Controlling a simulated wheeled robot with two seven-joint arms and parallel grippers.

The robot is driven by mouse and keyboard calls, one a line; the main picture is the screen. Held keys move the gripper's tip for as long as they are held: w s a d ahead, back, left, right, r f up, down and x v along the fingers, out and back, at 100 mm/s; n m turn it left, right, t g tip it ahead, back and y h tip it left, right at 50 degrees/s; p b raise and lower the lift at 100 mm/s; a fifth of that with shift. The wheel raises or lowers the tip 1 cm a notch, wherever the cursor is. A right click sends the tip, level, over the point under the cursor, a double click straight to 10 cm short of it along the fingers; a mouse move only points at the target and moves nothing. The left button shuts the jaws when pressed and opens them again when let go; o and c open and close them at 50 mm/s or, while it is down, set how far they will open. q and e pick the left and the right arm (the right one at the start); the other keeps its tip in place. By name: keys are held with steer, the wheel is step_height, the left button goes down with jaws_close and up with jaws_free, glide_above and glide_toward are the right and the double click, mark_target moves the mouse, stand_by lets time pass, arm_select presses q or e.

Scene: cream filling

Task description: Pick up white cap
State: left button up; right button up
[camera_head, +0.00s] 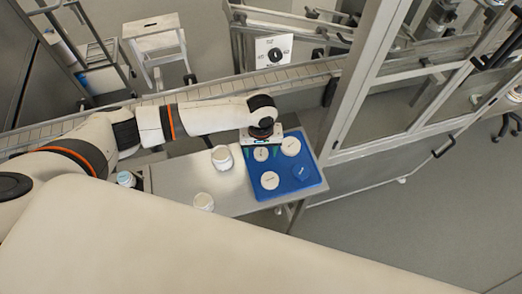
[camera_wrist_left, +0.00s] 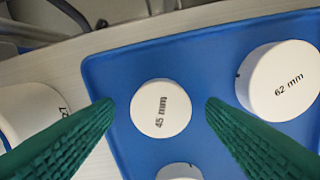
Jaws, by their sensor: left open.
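A white cap marked "45 mm" (camera_wrist_left: 161,108) lies on the blue tray (camera_wrist_left: 110,72). In the head view this cap (camera_head: 261,155) is at the tray's upper left, partly covered by my gripper. My left gripper (camera_head: 262,151) is open, with its green fingers on either side of the cap. In the left wrist view the open gripper (camera_wrist_left: 160,105) frames the cap, with visible gaps to both fingers. A larger white cap marked "62 mm" (camera_wrist_left: 280,80) lies to the right, also in the head view (camera_head: 290,146). Another white cap (camera_head: 269,180) lies lower on the tray.
A blue cap (camera_head: 302,172) lies at the tray's lower right. White jars (camera_head: 222,157) and (camera_head: 203,202) stand on the metal table (camera_head: 175,182) left of the tray. A jar with a bluish top (camera_head: 125,178) is at the table's left. A glazed frame (camera_head: 385,85) rises beyond the tray's right.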

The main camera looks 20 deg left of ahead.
arm_select(q)
steer(key=shift+w+f, duration=0.1)
steer(key=shift+f, duration=0.05)
steer(key=shift+c, duration=0.3)
steer(key=c, duration=0.9)
steer(key=shift+c, duration=0.4)
arm_select(e)
steer(key=shift+s+d, duration=0.15)
steer(key=shift+s, duration=0.75)
steer(key=shift+w, duration=0.1)
